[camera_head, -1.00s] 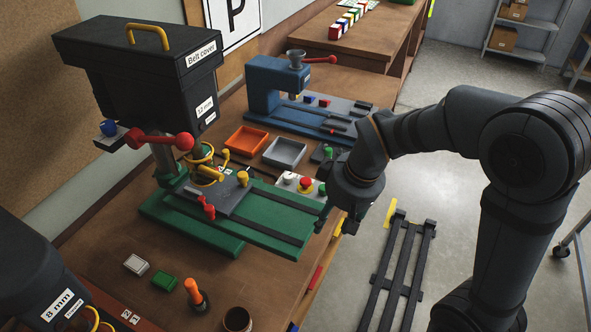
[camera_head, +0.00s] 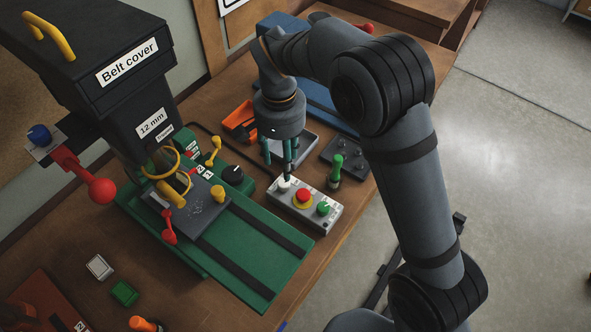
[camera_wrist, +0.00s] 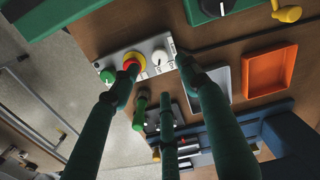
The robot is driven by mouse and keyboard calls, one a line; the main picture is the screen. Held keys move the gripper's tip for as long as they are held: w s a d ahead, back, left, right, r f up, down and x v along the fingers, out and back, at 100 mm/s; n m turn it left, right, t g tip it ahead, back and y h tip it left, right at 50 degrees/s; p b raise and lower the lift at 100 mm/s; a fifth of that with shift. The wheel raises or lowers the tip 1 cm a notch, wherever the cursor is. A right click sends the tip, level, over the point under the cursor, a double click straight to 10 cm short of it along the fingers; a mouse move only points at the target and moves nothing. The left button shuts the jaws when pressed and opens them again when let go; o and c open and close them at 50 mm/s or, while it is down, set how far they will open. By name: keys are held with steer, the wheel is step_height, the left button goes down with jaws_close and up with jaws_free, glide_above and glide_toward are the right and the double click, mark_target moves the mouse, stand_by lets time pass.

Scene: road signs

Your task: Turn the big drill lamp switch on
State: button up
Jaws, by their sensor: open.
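The big drill (camera_head: 125,85), with a "Belt cover" label and a "12 mm" label, stands on a green base at the left of the head view. In front of it is a light grey control box (camera_head: 327,216) with a white knob (camera_head: 284,185), a red button on a yellow ring (camera_head: 303,196) and a green knob (camera_head: 323,208). My gripper (camera_head: 285,170) points down at the white knob, its teal fingers spread. In the wrist view the white knob (camera_wrist: 160,57) shows between the fingertips (camera_wrist: 157,68). Contact cannot be told. The box's lettering is too small to read.
A green-handled tool (camera_head: 335,173) stands just right of the control box. Behind the gripper are a grey tray (camera_head: 305,150) and an orange tray (camera_head: 238,117). A black knob (camera_head: 233,174) and yellow lever (camera_head: 213,152) are nearby to the left.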

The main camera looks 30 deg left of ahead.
mark_target(284, 183)
step_height(284, 183, down, 9)
steer(key=shift+r+p, duration=0.1)
steer(key=shift+p, duration=0.65)
steer(key=shift+c, duration=0.3)
jaws_close()
steer(key=shift+n, duration=0.4)
steer(key=n+b, duration=0.2)
steer(key=n, duration=0.2)
steer(key=shift+n, duration=0.3)
steer(key=n+b, duration=0.1)
steer(key=n, duration=0.5)
steer(key=shift+n, duration=0.3)
steer(key=shift+o, duration=0.3)
jaws_free()
